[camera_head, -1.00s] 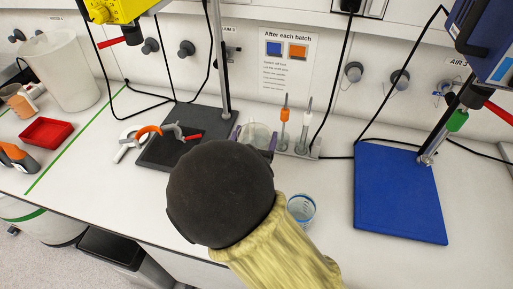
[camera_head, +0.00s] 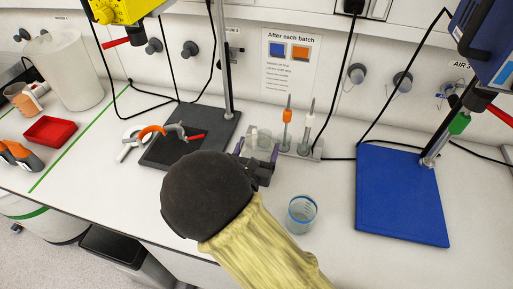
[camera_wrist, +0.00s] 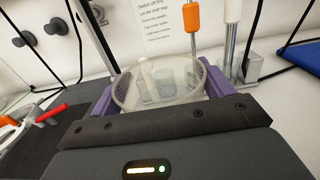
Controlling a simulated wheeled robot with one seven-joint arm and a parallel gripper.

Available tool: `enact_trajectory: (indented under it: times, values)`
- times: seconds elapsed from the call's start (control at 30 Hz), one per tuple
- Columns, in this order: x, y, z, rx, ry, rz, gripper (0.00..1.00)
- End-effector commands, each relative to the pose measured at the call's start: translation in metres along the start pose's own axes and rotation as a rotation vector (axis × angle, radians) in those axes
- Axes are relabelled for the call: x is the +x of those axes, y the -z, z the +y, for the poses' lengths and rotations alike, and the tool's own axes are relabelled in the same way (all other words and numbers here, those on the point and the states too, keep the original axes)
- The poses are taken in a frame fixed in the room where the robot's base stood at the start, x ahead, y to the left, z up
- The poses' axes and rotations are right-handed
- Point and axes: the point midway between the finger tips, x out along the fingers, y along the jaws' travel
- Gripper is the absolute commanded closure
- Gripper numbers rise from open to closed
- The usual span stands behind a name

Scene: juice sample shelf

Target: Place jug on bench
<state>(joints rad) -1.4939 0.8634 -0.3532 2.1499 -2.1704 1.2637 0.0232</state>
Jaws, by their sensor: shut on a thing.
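My gripper (camera_head: 258,147) has purple fingers and is shut on a clear, round, open-topped vessel, which looks like the jug (camera_head: 260,138). In the wrist view the jug (camera_wrist: 160,84) sits between the two fingers of my gripper (camera_wrist: 161,92), its wide rim facing the camera. Its lower part is hidden, so I cannot tell whether it touches the white bench (camera_head: 335,185). The jug is at the back of the bench, just right of a dark stand base (camera_head: 190,140).
A clear beaker with blue marks (camera_head: 301,214) stands on the bench right of my arm. A blue board (camera_head: 402,195) lies further right. A probe rack (camera_head: 297,151) stands close to the jug's right. Orange-handled tools lie left. Bare bench shows between beaker and blue board.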

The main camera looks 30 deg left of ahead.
Motion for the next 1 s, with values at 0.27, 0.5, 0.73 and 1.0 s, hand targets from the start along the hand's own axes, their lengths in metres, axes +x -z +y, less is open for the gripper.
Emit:
enact_trajectory:
  times: [0.27,0.5,0.73,1.0]
  values:
    - [-0.001,0.003,0.002,0.000,-0.005,0.001,0.05]
    - [-0.002,0.003,0.003,0.000,-0.005,0.001,0.00]
    - [-0.012,0.001,0.003,0.000,-0.006,0.002,0.00]
    - [-0.061,0.002,0.003,0.000,-0.009,0.002,0.00]
